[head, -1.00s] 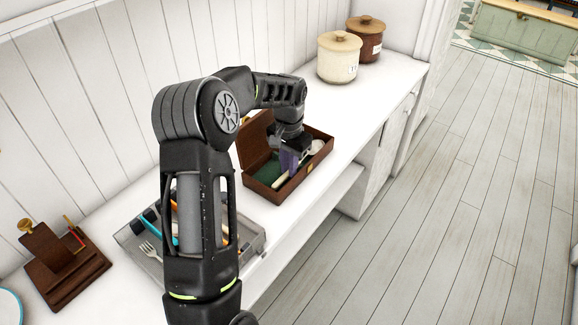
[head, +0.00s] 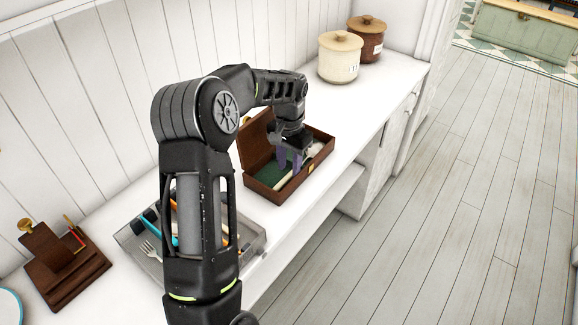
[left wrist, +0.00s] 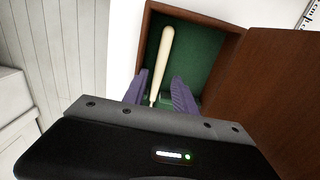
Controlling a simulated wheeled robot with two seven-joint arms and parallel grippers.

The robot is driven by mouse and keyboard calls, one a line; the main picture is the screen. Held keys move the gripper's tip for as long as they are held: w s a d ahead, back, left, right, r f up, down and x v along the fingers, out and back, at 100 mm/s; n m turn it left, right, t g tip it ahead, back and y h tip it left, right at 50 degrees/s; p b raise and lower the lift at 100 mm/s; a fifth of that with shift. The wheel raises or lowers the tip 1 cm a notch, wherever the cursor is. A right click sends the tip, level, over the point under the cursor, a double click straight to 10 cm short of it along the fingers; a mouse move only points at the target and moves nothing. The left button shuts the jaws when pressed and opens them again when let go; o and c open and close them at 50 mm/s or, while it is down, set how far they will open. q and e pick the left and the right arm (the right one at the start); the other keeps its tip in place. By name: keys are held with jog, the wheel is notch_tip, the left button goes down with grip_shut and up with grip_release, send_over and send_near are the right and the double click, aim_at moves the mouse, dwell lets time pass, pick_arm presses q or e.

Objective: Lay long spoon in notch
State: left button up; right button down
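The long spoon (left wrist: 162,55) has a cream handle and lies in the open brown wooden box (head: 312,171), over its green lining. In the left wrist view its handle points away from my fingers, and its other end is hidden by my gripper. My left gripper (head: 290,164) reaches down into the box. Its two purple fingers are apart, one on each side of the spoon's thin shaft, with gaps visible, as the left wrist view (left wrist: 161,92) shows. A notch cannot be made out clearly. My right gripper is not in view.
The box lid (head: 255,145) stands open on the wall side. A grey cutlery tray (head: 252,240) lies nearer, partly behind my arm. A dark wooden stand (head: 65,268) is at left. Two lidded jars, cream (head: 339,60) and brown (head: 367,42), stand at the far end. The counter's front edge is close.

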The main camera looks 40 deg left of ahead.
pick_arm(q)
notch_tip(320, 180, up, 7)
dwell(0.3)
dwell(0.9)
